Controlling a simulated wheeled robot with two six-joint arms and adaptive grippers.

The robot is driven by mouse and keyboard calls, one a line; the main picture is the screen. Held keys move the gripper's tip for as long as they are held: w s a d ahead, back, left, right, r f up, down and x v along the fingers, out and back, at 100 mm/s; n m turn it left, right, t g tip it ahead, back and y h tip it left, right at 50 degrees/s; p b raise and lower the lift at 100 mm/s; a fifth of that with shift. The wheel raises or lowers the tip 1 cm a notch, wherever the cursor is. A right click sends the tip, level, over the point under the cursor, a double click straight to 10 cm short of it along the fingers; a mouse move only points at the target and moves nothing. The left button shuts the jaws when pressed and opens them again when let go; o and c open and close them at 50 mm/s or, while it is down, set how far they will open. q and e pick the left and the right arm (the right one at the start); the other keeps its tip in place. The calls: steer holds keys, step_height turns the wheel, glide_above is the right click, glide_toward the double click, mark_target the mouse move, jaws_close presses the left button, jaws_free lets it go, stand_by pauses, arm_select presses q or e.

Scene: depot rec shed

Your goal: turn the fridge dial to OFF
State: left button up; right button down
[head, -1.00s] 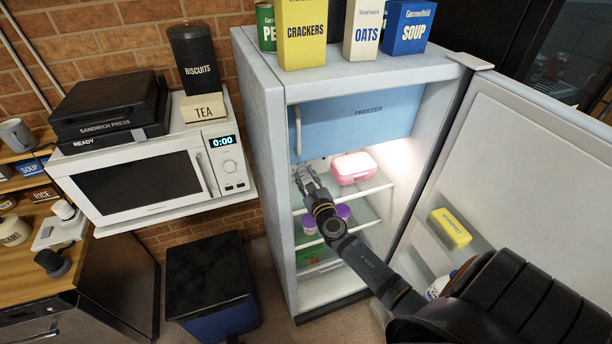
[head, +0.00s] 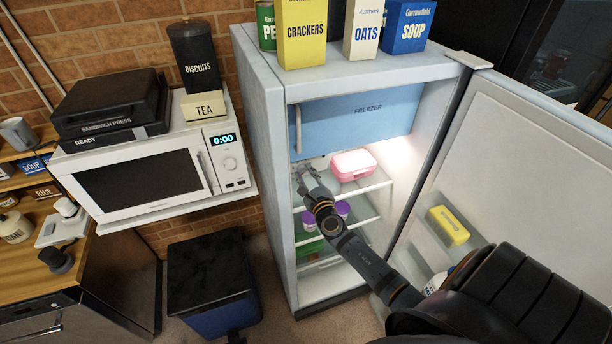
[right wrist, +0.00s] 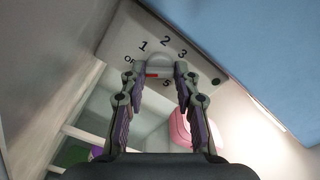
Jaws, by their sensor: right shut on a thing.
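The fridge dial (right wrist: 158,61) is a pale round knob on a whitish panel inside the fridge, under the blue freezer door. In the right wrist view 1, 2, 3 and 5 can be read around it, with part of OFF at the left; my fingers cover the rest. A red mark shows at its lower edge; its exact setting is unclear. My right gripper (right wrist: 155,68) is shut on the dial, one finger on each side. In the head view my right gripper (head: 301,168) reaches into the upper left of the fridge and hides the dial.
The fridge (head: 262,150) stands open, its door (head: 520,150) swung right. A pink box (head: 352,164) is on the upper shelf, right of my gripper. Purple-lidded tubs (head: 310,216) are below. The freezer door (head: 365,120) is close above. A microwave (head: 140,183) stands left.

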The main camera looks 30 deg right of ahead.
steer(key=c, duration=1)
jaws_free()
steer(key=shift+s, duration=0.1)
steer(key=v, duration=1.1)
steer(key=shift+s, duration=0.4)
